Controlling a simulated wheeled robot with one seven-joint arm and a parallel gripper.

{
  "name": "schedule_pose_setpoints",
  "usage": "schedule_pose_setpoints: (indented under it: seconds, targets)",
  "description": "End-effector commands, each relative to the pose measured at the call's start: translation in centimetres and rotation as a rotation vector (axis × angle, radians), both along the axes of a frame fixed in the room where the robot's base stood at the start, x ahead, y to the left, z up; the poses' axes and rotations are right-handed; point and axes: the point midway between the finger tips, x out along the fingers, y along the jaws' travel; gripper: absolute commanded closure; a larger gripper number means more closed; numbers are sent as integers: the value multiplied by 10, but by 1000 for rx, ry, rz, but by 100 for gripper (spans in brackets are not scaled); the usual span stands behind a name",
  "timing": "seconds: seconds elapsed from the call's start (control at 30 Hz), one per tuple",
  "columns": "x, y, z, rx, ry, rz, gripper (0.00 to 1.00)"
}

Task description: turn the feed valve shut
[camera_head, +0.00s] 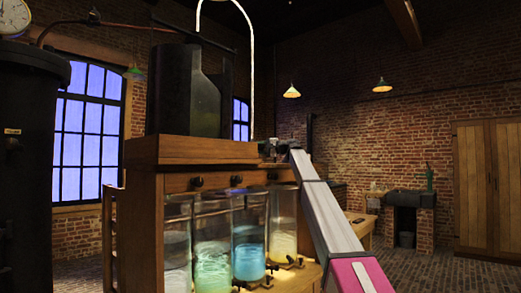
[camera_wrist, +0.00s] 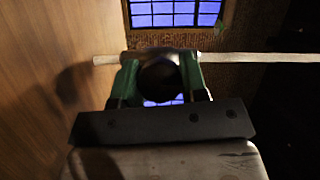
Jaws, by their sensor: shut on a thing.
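My gripper (camera_wrist: 160,72) shows in the wrist view with its two green fingers on either side of a dark round knob (camera_wrist: 160,84). The fingers are shut on this knob, which appears to be the feed valve's. Its turned angle cannot be read. In the head view my gripper (camera_head: 272,150) is small, at the upper right corner of the wooden cabinet (camera_head: 205,151). The knob it holds cannot be made out there.
A pale rod (camera_wrist: 255,57) runs across behind the fingers, near a wood panel (camera_wrist: 50,90) on the left. Dark knobs (camera_head: 197,181) line the cabinet front above glass jars (camera_head: 249,240) with coloured liquid. A black vessel (camera_head: 187,95) stands on top.

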Motion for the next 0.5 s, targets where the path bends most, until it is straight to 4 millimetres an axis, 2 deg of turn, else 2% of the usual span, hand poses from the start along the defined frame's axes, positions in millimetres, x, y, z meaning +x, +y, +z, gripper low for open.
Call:
schedule_pose_setpoints:
  seconds: [0.37,0.4,0.47,0.5]
  targets:
    - [0,0,0,4,5,1,84]
    - [0,0,0,4,5,1,54]
    - [0,0,0,4,5,1,36]
    - [0,0,0,4,5,1,36]
